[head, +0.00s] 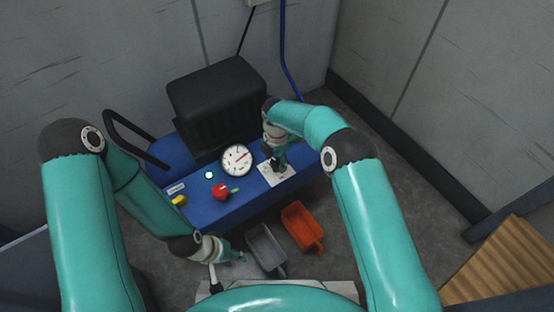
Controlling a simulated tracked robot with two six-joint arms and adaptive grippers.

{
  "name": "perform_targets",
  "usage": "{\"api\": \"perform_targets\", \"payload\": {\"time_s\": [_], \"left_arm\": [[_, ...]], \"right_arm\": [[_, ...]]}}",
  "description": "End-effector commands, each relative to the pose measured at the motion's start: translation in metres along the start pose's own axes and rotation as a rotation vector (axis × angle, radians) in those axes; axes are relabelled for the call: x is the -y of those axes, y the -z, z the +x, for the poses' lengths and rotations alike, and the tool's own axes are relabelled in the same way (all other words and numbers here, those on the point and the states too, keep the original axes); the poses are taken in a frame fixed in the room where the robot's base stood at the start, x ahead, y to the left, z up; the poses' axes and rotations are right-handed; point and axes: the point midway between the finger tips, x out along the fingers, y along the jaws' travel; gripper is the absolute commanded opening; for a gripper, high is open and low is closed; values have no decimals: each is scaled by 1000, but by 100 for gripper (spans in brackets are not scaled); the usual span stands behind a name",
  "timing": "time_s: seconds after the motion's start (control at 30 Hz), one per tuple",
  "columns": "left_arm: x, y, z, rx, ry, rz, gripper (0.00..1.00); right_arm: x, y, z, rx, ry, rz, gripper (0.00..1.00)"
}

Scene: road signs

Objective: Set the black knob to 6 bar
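A white plate (285,176) lies on top of the blue machine (235,207), at its right. My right gripper (279,167) points down over this plate. The black knob cannot be made out apart from the dark fingers there, so I cannot tell whether they are shut on it. A round white gauge (237,160) with a red needle sits left of the plate; its numbers are too small to read. My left gripper (243,257) is low in front of the machine, away from the plate; its fingers are too small to judge.
A black ribbed block (217,95) rises behind. A grey bin (266,248) and an orange bin (302,226) stand in front.

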Motion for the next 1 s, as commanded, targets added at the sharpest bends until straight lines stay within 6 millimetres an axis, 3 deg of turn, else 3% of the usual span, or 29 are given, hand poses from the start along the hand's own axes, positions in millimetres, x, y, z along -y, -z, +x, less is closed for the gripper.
{"api": "perform_targets", "payload": {"time_s": [0.03,0.27,0.3,0.67,1.0], "left_arm": [[0,0,0,0,0,0,40],[0,0,0,0,0,0,40],[0,0,0,0,0,-1,40],[0,0,1,0,0,0,40],[1,0,4,0,0,0,40]], "right_arm": [[0,0,0,0,0,0,44],[-1,0,0,0,-1,-1,6],[2,-3,0,0,-2,1,4],[-1,0,0,2,-3,60,4],[-2,0,0,1,-7,291,4]]}}
